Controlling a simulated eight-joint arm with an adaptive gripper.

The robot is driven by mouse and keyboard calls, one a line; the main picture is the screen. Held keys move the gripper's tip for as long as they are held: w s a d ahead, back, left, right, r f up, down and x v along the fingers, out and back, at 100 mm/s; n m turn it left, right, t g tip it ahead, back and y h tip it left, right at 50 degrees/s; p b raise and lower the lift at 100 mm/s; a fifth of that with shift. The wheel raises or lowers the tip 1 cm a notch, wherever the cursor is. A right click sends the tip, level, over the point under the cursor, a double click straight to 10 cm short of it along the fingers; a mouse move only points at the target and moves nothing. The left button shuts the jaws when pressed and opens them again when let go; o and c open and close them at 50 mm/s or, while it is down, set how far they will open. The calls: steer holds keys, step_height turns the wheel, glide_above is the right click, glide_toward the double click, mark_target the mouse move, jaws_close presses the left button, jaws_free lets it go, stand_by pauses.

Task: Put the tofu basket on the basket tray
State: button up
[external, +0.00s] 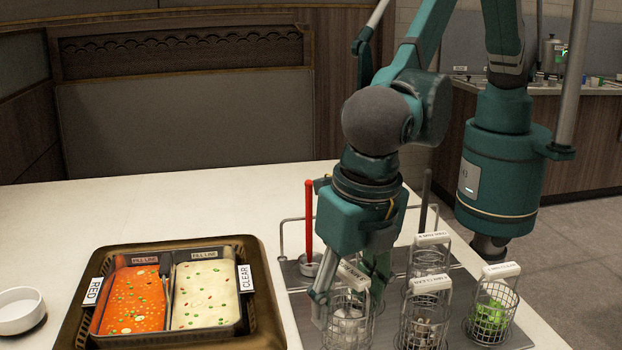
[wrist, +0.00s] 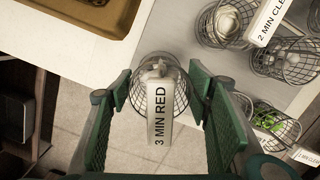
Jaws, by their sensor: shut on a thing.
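The wrist view shows the handle tag (wrist: 160,118) reading "3 MIN RED" between the two green fingers (wrist: 160,88). The held basket has pale contents, which may be tofu; they are too small to be sure. In the wrist view it lies over the table edge and the floor. Whether its bottom touches anything is hidden. The tray (external: 303,312) has a wire rail at its back.
Other tagged baskets stand on the right: a back one (external: 430,262), a middle one (external: 424,322) and one with green contents (external: 491,318). A red-handled ladle (external: 309,215) stands behind. A two-part broth pot (external: 262,318) and white bowl (external: 20,312) are left.

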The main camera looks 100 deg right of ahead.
mark_target(353, 273)
steer(key=shift+f, duration=1.85)
steer(key=shift+f, duration=0.1)
steer(key=o, duration=1.1)
steer(key=shift+c, duration=0.2)
steer(key=r, duration=0.4)
steer(key=a+r, duration=0.1)
steer(key=r, duration=0.7)
steer(key=shift+s+a, duration=0.35)
